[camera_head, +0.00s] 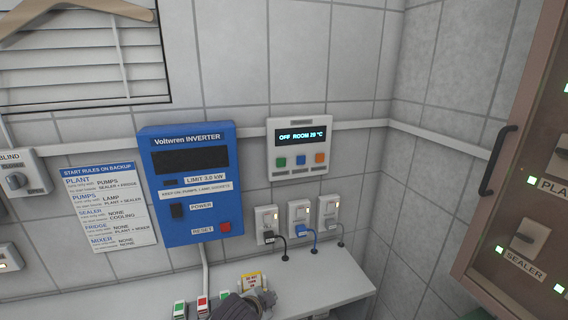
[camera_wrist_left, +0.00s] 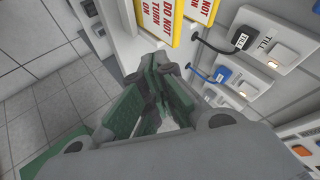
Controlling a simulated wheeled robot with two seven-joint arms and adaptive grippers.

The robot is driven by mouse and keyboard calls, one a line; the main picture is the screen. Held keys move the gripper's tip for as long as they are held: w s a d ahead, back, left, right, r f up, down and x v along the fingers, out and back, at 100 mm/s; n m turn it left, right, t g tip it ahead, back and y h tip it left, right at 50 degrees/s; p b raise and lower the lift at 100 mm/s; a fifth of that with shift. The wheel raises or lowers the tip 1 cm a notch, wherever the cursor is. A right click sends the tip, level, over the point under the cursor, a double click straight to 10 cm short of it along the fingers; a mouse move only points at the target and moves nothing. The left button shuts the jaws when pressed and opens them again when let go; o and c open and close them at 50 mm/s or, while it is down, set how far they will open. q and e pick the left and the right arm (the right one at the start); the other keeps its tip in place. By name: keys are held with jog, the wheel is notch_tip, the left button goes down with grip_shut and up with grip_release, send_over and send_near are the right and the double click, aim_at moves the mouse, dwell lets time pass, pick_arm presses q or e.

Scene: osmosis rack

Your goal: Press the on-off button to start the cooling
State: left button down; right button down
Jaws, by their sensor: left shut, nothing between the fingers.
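The cooling panel (camera_head: 297,163) is a pale wall box whose lit display (camera_head: 301,135) reads "OFF ROOM 29 °C". Below the display are a green button (camera_head: 281,162), a blue button (camera_head: 301,160) and an orange button (camera_head: 320,158); their labels are too small to read. My left gripper (camera_head: 264,298) is low at the bottom of the head view, over the counter and well below the panel. In the left wrist view its fingers (camera_wrist_left: 165,92) are shut and empty. My right gripper is not in view.
Several sockets with plugs (camera_head: 299,216) sit just below the panel. The blue inverter (camera_head: 188,185) is left of it. A yellow "DO NOT TURN ON" tag (camera_wrist_left: 163,22) is close to my left fingers. A brown-framed cabinet (camera_head: 520,140) is at right. The wall before the panel is clear.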

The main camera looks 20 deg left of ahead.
aim_at(281, 162)
pick_arm(q)
jog(key=w+d+r+m+t+h, duration=0.1)
jog(key=w+r+m+t, duration=0.2)
jog(key=w+r+m, duration=0.3)
jog(key=w+d+r+m+t+h, duration=0.1)
jog(key=w+r+m+t, duration=0.2)
jog(key=r, duration=1)
jog(key=w+r+m+t+h, duration=0.2)
jog(key=w+r+m+t, duration=0.1)
jog(key=w+r+m, duration=0.6)
jog(key=shift+w+d+r+m, duration=0.2)
jog(key=shift+d+r+m, duration=0.2)
jog(key=shift+r, duration=0.2)
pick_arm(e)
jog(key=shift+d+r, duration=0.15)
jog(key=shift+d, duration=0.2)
pick_arm(q)
jog(key=shift+w, duration=0.1)
jog(key=w+a, duration=0.5)
jog(key=w, duration=0.2)
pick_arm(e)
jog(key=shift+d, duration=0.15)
pick_arm(q)
jog(key=shift+w+a+p, duration=0.15)
jog(key=shift+w+p, duration=0.15)
jog(key=shift+p, duration=0.15)
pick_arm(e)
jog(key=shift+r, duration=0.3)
